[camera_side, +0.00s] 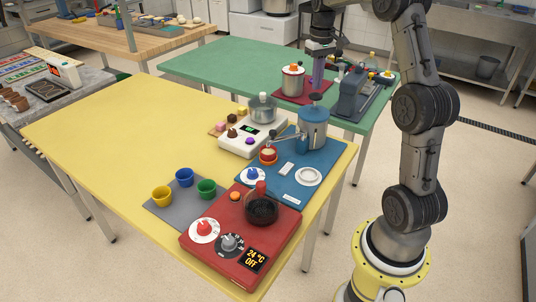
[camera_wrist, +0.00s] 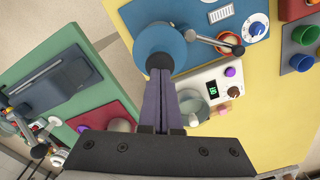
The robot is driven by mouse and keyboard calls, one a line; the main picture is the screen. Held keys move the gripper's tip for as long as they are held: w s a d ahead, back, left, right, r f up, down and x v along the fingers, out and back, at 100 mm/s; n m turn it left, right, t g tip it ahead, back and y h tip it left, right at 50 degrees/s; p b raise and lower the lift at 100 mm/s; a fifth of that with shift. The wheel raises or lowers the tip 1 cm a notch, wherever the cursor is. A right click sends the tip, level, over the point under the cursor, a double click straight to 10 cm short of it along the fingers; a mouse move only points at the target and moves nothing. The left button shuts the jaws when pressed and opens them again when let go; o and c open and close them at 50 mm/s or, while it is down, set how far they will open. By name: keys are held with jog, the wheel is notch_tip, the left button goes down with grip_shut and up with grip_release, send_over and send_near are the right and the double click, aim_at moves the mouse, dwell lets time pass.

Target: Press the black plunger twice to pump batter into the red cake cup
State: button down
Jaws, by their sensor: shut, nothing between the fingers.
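The blue-lidded batter pump (camera_side: 313,130) stands on a blue mat at the right of the yellow table. Its black plunger (camera_side: 315,99) sticks up from the lid, and in the wrist view it (camera_wrist: 159,61) shows at the fingertips. My gripper (camera_side: 317,88) is shut, pointing down just over the plunger; its purple fingers also show in the wrist view (camera_wrist: 161,77). I cannot tell whether the tips touch the plunger.
A white scale (camera_side: 243,142) and a grey pot (camera_side: 262,108) stand left of the pump. A blue-knobbed dial (camera_side: 253,176) and a white ring dish (camera_side: 308,176) share the blue mat (camera_side: 288,196). A red heater (camera_side: 210,247) is in front. The table's left is clear.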

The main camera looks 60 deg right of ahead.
dwell(0.4)
jog(key=shift+r, duration=3)
jog(key=s+a+r+n+t, duration=0.15)
jog(key=a+r, duration=0.35)
jog(key=a, duration=0.6)
jog(key=s+a+r+n+t, duration=0.1)
jog(key=s+a+r+n, duration=0.3)
jog(key=a, duration=0.6)
jog(key=s+a+f+t, duration=0.2)
jog(key=s+a, duration=0.5)
jog(key=s+a+f+t, duration=0.1)
jog(key=s+a+f, duration=0.1)
jog(key=s+f, duration=0.4)
notch_tip(320, 180, down, 4)
jog(key=shift+a+r, duration=0.1)
jog(key=shift+a, duration=0.25)
